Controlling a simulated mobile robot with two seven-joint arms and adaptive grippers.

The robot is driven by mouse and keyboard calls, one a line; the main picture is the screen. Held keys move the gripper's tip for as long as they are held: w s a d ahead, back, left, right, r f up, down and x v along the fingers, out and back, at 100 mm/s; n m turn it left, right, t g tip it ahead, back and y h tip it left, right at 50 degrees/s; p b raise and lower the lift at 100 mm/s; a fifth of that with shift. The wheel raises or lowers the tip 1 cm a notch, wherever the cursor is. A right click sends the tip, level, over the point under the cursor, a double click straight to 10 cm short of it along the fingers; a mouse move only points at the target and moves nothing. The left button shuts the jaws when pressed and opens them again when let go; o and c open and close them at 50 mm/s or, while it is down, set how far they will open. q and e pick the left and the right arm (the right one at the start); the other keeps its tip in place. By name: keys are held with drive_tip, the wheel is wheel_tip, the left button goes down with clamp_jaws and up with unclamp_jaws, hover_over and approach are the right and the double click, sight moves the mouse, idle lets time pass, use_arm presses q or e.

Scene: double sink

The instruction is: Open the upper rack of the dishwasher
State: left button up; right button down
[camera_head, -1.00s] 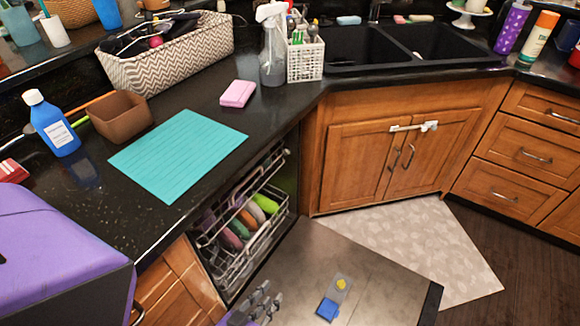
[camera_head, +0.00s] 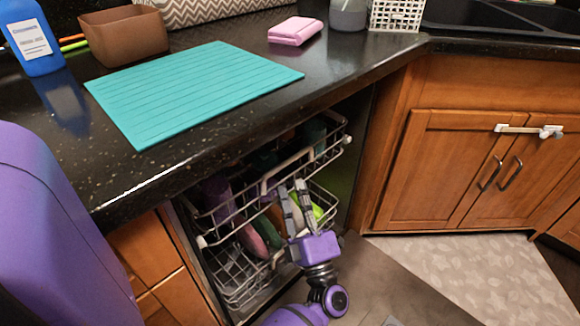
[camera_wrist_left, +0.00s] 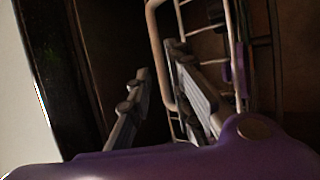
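The dishwasher is open under the counter. Its upper rack (camera_head: 236,212) is a grey wire basket with a pale looped handle (camera_head: 289,168) at the front, and its front edge shows at the opening. My left gripper (camera_head: 291,190) is at the rack's front, with its fingertips just below the handle. In the left wrist view its two grey fingers (camera_wrist_left: 155,70) are spread apart, and the pale handle (camera_wrist_left: 152,30) shows beside the right finger. I cannot tell whether they touch. My right gripper is not in view.
The lower rack (camera_head: 238,280) holds colourful dishes. The open dishwasher door (camera_head: 400,285) lies low in front. The black counter (camera_head: 345,62) overhangs the racks, with a teal mat (camera_head: 195,90) on it. Wooden cabinets (camera_head: 430,165) stand at the right.

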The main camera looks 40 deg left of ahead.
sight(288, 160)
use_arm(q)
drive_tip(key=x, duration=0.8)
drive_tip(key=shift+d, duration=0.1)
drive_tip(key=shift+c, duration=0.4)
clamp_jaws()
